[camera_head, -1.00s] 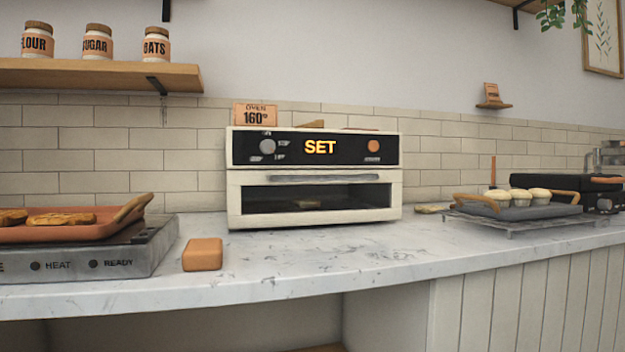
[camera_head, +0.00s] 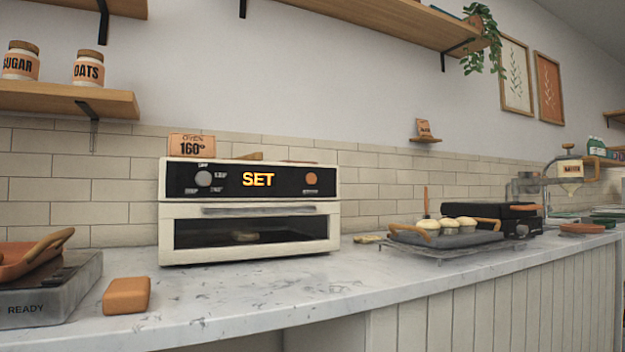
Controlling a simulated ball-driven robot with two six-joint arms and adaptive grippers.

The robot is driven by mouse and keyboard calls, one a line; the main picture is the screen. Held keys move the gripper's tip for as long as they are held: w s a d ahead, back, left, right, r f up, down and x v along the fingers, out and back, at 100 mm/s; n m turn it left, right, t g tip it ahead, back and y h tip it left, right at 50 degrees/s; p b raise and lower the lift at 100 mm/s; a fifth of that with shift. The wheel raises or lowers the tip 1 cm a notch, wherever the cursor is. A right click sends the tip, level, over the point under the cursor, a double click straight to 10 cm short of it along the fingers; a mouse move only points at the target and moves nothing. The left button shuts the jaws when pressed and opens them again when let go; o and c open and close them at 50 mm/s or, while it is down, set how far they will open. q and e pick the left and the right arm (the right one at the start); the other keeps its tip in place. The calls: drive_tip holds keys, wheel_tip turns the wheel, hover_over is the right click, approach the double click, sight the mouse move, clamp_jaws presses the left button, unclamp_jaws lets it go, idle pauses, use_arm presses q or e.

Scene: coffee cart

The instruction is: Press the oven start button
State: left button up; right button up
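The white countertop oven (camera_head: 330,222) stands on the marble counter, left of the middle of the head view. Its black panel shows "SET" in lit yellow letters. A round orange button (camera_head: 311,181) sits at the right of the panel, with a small label under it too small to read. A grey knob (camera_head: 203,179) is at the left of the panel. The oven door is shut, and a pale item shows dimly behind the glass. Neither of my grippers is in view, and nothing touches the oven.
A tan block (camera_head: 127,295) lies on the counter (camera_head: 250,300) in front of the oven's left side. A tray of pale buns (camera_head: 470,240) stands on a rack to the right. A warmer (camera_head: 50,290) with an orange tray is at the left. The counter before the oven is clear.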

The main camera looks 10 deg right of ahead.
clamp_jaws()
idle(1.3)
